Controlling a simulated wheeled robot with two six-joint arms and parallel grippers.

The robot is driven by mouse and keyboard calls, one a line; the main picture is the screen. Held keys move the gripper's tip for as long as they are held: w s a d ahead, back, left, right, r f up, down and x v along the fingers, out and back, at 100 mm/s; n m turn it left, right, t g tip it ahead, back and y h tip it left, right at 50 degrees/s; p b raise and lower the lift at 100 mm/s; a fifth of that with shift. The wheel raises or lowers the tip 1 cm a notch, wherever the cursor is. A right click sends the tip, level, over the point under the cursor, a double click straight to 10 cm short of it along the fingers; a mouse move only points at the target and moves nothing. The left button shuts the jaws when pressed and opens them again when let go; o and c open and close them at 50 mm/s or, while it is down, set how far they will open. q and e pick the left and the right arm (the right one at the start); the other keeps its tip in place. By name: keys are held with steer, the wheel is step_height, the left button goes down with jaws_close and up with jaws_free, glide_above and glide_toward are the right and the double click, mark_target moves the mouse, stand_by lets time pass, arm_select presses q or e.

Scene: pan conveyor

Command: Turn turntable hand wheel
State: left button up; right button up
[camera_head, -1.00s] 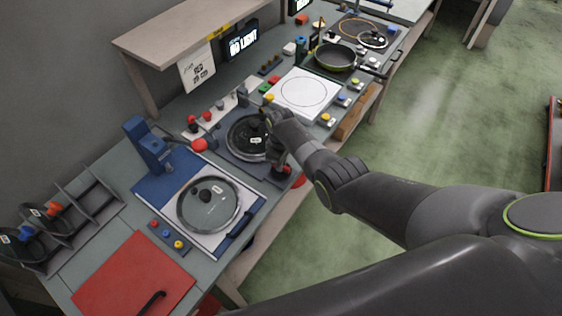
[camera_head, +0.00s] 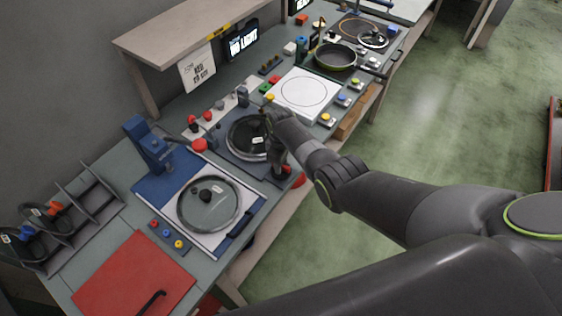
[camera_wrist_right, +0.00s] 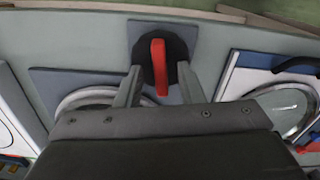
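The hand wheel shows in the right wrist view as a black round hub with a red bar handle (camera_wrist_right: 159,66) across it, on a blue-grey plate. In the head view its red part (camera_head: 298,179) shows at the front edge of the turntable unit. My right gripper (camera_wrist_right: 160,82) is open, with one finger on each side of the red handle; I cannot tell whether they touch it. In the head view the right gripper (camera_head: 279,164) points down at the wheel and partly hides it. The turntable (camera_head: 240,142) is a dark round plate just behind. My left gripper is not in view.
A glass lid (camera_head: 212,208) lies on the blue-and-white station to the left. A white plate (camera_head: 304,94) with a circle and a frying pan (camera_head: 335,56) lie to the right. A red mat (camera_head: 130,275) covers the near left. Green floor lies right of the bench.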

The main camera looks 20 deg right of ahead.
steer(key=shift+r, duration=0.85)
step_height(320, 180, up, 16)
steer(key=b, duration=0.1)
steer(key=shift+f, duration=0.15)
